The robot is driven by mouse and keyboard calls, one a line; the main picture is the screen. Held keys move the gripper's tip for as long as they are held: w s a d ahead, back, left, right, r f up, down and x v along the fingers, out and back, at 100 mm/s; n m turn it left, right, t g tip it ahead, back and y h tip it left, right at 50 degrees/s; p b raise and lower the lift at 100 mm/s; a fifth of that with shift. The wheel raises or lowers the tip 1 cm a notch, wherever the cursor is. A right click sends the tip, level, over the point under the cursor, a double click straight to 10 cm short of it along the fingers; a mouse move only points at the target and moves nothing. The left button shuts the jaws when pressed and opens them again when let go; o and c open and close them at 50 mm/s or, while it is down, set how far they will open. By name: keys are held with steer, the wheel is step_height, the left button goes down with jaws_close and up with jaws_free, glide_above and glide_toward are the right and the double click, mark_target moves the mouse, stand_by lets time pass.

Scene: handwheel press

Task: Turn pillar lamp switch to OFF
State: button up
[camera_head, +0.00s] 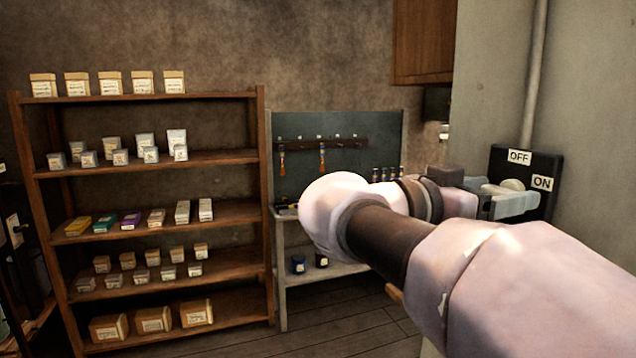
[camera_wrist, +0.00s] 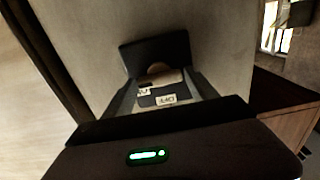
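The pillar lamp switch (camera_head: 546,165) is a dark box on the pale pillar, with a white OFF label (camera_head: 519,157) at its top and a white ON label (camera_head: 542,182) at its right. Its pale rounded knob (camera_head: 513,185) is partly hidden by my gripper (camera_head: 507,197). My gripper is at the switch front, with its grey fingers apart on either side of the knob. In the wrist view, the switch box (camera_wrist: 153,52) lies between and beyond the open fingers, and its labels appear upside down. I cannot tell whether a finger touches the knob, or which label it points to.
A conduit (camera_head: 534,80) runs up the pillar above the switch. A wooden shelf (camera_head: 263,200) with boxes and jars stands at the left. A workbench (camera_head: 325,271) with a dark tool board (camera_head: 340,165) stands behind my arm. A wooden cabinet (camera_head: 423,40) hangs above.

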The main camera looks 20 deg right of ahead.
steer(key=c, duration=0.9)
steer(key=shift+n, duration=0.3)
steer(key=n+p, duration=0.2)
steer(key=n, duration=0.2)
steer(key=shift+w, duration=0.1)
steer(key=n+p, duration=0.3)
steer(key=n, duration=0.1)
steer(key=shift+r+n, duration=0.1)
steer(key=shift+n, duration=0.3)
steer(key=n+p, duration=0.4)
steer(key=shift+n, duration=0.3)
steer(key=n+p, duration=0.3)
steer(key=shift+w+f+n, duration=0.1)
steer(key=shift+f+n, duration=0.15)
steer(key=shift+n, duration=0.15)
steer(key=shift+f+p, duration=0.1)
steer(key=shift+p, duration=0.3)
steer(key=shift+n, duration=0.3)
